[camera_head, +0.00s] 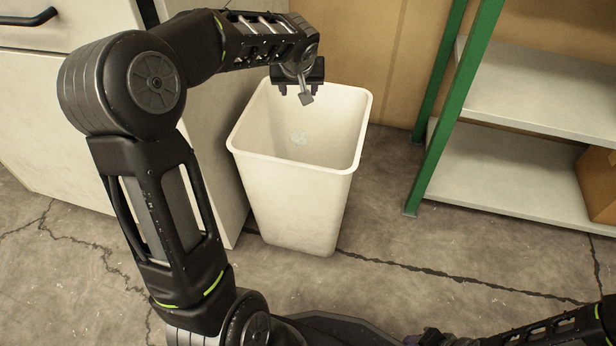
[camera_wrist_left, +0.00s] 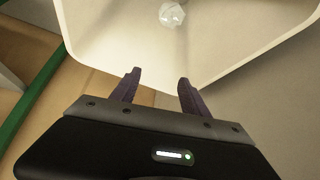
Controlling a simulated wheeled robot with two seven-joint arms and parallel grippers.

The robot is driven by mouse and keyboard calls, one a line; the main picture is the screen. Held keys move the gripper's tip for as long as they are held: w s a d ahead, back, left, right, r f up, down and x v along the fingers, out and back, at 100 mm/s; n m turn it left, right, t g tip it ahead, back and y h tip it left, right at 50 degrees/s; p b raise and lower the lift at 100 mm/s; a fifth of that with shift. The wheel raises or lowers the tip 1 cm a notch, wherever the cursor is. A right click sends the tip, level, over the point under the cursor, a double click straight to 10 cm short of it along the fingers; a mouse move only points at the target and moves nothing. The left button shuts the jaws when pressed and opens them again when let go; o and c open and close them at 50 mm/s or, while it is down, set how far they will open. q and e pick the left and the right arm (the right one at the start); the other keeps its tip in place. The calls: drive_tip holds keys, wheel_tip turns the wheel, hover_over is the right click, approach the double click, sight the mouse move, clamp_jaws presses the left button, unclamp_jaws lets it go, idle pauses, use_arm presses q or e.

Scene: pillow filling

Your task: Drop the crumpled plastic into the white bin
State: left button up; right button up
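The white bin (camera_head: 296,205) stands upright on the floor in the head view, and its rim and inner wall (camera_wrist_left: 110,35) fill the top of the left wrist view. The crumpled plastic (camera_head: 299,138) is a small clear, whitish lump inside the bin. It also shows in the left wrist view (camera_wrist_left: 172,14), apart from the fingers. My left gripper (camera_head: 305,97) is over the bin's far rim. Its two fingers (camera_wrist_left: 157,92) are spread with nothing between them. Part of my right arm shows at the lower right of the head view, but its fingers cannot be made out.
A white cabinet (camera_head: 40,115) stands left of the bin. A green-framed shelf (camera_head: 455,105) with pale boards stands to the right, with a cardboard box (camera_head: 597,185) on it. Cardboard (camera_head: 375,50) is behind the bin. The cracked floor (camera_head: 400,260) in front is clear.

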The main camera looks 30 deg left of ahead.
use_arm(q)
drive_tip(key=shift+o, duration=1)
drive_tip(key=shift+r, duration=0.1)
drive_tip(key=p+v, duration=0.2)
drive_tip(key=v, duration=0.5)
drive_tip(key=shift+s+d+r, duration=0.15)
drive_tip(key=shift+s+r, duration=0.05)
drive_tip(key=shift+r, duration=0.05)
